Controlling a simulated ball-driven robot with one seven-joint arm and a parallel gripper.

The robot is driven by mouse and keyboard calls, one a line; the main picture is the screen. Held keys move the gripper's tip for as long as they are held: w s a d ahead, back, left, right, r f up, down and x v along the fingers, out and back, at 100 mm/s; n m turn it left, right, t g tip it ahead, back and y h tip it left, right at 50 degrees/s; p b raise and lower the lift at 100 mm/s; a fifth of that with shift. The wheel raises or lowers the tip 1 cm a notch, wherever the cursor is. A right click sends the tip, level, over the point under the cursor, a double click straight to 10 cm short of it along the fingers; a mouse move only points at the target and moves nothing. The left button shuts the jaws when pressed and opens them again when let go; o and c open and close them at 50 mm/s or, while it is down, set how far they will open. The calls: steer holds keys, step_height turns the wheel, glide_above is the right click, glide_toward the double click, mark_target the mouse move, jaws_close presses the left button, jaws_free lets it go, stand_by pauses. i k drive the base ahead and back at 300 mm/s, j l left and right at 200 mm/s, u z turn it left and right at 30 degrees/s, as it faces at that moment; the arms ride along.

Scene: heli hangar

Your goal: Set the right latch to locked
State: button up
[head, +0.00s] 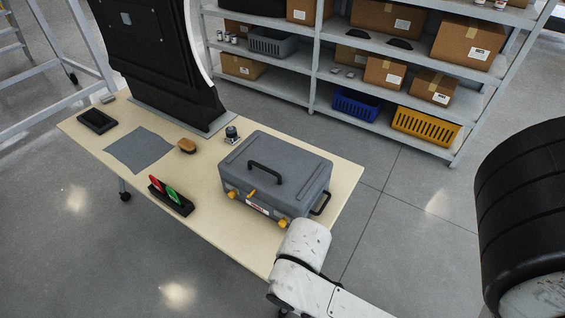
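A grey hard case (285,165) lies closed on the table, with a black carry handle on its lid and a black loop on its right side. On its front are a yellow left latch (232,194) and a yellow right latch (283,223), with a white-and-red label between them. Another small yellow piece (252,192) shows at the lid's front edge. The right latch is too small to tell whether it is locked. My white arm comes in from the lower right, and its rounded link is close to the case's front right corner. My gripper cannot be made out.
The pale table (210,215) also carries a red-and-green item in a black holder (171,196), a brush (187,146), a grey cloth (139,149), a black tray (97,121) and a small dark knob-like object (232,134). A shelf (320,70) stands behind; a large tyre (520,200) is at right.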

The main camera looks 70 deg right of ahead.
mark_target(282, 221)
steer(key=k+z, duration=0.25)
steer(key=z, duration=0.15)
steer(key=k+l+z, duration=0.2)
steer(key=z, duration=0.25)
